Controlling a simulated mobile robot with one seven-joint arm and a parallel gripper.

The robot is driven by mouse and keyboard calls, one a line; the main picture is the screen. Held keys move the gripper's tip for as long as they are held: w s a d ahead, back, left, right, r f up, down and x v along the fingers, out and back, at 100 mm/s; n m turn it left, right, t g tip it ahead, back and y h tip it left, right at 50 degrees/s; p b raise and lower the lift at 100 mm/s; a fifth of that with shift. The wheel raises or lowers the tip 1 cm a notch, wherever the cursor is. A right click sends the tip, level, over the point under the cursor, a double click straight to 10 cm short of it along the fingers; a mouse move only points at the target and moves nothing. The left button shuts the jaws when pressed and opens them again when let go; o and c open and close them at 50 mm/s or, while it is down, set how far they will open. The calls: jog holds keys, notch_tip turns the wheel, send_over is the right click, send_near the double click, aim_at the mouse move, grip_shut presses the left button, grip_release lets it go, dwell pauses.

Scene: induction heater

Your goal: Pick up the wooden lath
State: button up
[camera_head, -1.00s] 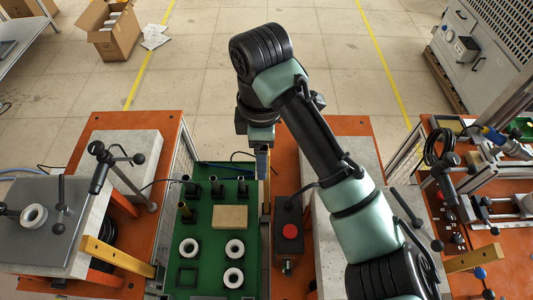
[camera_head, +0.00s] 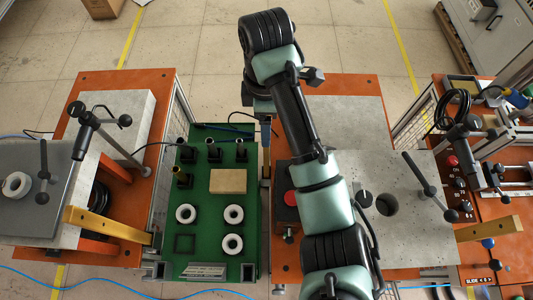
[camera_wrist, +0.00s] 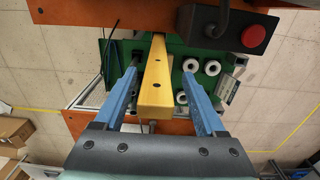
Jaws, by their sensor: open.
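The wooden lath (camera_wrist: 157,75) is a yellow-brown bar with dark holes in the wrist view. It lies between the two blue fingers of my gripper (camera_wrist: 159,74), which are open with a gap on each side of it. In the head view, a narrow strip of the lath (camera_head: 266,158) shows at the right edge of the green board, below my gripper (camera_head: 266,132). There the arm and wrist hide most of the gripper, and I cannot tell its height above the lath.
The green board (camera_head: 205,250) holds white rings (camera_head: 233,214), dark holders and a tan block (camera_head: 228,181). A box with a red button (camera_head: 290,198) stands close right of the lath. It also shows in the wrist view (camera_wrist: 254,36). Other wooden bars (camera_head: 108,226) stick out at both sides.

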notch_tip(320, 180, down, 3)
jog(key=shift+w+f+p, duration=0.1)
jog(key=shift+w+p, duration=0.05)
jog(key=shift+p, duration=0.2)
jog(key=shift+c, duration=0.3)
grip_shut()
dwell(0.9)
